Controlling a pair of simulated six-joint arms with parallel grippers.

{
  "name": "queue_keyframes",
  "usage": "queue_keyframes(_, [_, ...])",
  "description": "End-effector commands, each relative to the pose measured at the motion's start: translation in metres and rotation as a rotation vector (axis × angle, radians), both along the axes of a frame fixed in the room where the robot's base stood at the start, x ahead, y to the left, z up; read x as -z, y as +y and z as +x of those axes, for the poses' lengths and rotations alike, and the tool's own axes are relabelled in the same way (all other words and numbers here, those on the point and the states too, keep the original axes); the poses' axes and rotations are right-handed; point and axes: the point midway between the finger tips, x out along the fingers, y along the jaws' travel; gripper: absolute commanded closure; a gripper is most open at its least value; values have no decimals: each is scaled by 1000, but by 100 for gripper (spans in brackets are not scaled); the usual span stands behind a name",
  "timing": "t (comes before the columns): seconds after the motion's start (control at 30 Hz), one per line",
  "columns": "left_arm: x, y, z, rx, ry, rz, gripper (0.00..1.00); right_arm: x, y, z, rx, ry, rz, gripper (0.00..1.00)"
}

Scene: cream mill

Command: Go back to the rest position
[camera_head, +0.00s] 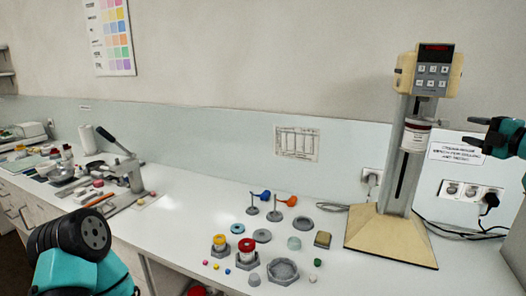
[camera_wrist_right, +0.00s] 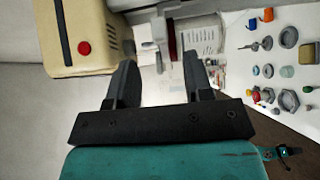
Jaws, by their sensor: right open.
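My right gripper (camera_head: 474,132) is at the right edge of the head view, raised beside the cream mill (camera_head: 432,72). Its two dark fingers point left at the mill and are apart with nothing between them. The right wrist view also shows the open right gripper (camera_wrist_right: 158,70), with the mill's cream body (camera_wrist_right: 85,42) and its red button close at upper left. A white jar (camera_head: 415,136) with a dark red band sits under the mill head, apart from the fingers. My left arm shows at lower left as a teal and black link; its gripper is out of view.
The white counter (camera_head: 185,212) holds jars, lids, a grey hexagonal holder (camera_head: 283,271) and small coloured pieces in front of the mill. A lever press (camera_head: 130,172) stands at left. Sockets and a cable (camera_head: 487,206) are below the right gripper. The air around it looks free.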

Motion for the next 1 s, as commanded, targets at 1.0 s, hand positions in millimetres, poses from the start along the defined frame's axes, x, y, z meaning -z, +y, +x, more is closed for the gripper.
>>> queue_keyframes(1.0, [0,0,0,0,0,0,57,0,-16,-49,-2,-1,0,53])
